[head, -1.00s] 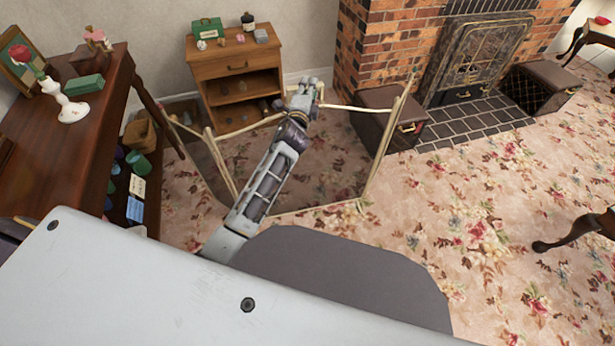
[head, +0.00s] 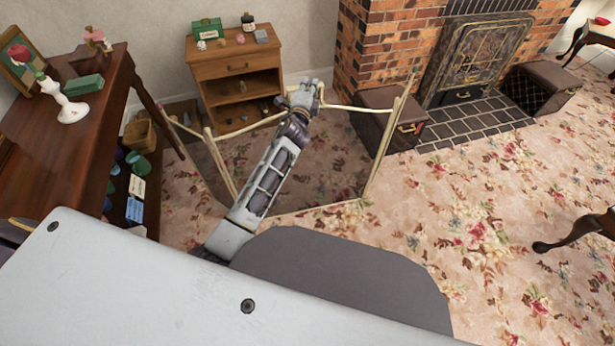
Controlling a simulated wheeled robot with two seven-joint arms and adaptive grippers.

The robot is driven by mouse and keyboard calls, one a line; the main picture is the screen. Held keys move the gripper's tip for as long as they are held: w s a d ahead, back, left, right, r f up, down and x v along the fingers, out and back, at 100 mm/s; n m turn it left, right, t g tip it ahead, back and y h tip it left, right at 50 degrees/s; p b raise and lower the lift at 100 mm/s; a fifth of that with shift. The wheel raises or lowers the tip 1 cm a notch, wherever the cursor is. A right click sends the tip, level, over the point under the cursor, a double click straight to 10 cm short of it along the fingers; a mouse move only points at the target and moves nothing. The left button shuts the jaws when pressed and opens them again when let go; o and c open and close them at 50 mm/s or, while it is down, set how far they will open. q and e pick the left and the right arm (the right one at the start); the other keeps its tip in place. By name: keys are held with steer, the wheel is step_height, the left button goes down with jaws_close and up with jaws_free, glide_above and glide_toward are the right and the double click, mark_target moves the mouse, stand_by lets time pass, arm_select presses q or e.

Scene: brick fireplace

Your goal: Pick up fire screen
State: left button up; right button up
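The fire screen (head: 381,145) stands upright on the floral carpet in the head view. It has a pale brass-coloured folding frame with dark see-through mesh panels. My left gripper (head: 304,90) is at the top rail of its middle panel, near the rail's centre. The fingers overlap the rail in the picture. They are small and partly hidden by the wrist, so I cannot tell whether they close on it. My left forearm covers part of the mesh. My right gripper is not in view.
A wooden cabinet (head: 234,67) stands behind the screen. A dark box (head: 376,123) and the brick fireplace (head: 383,45) are behind its right side. A dark wooden shelf unit (head: 75,140) stands at left. The carpet at right is mostly open, with a table leg (head: 570,232).

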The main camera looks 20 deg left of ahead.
arm_select(q)
jaws_close()
steer(key=shift+w+r, duration=0.1)
steer(key=shift+r, duration=0.15)
steer(key=shift+r, duration=0.15)
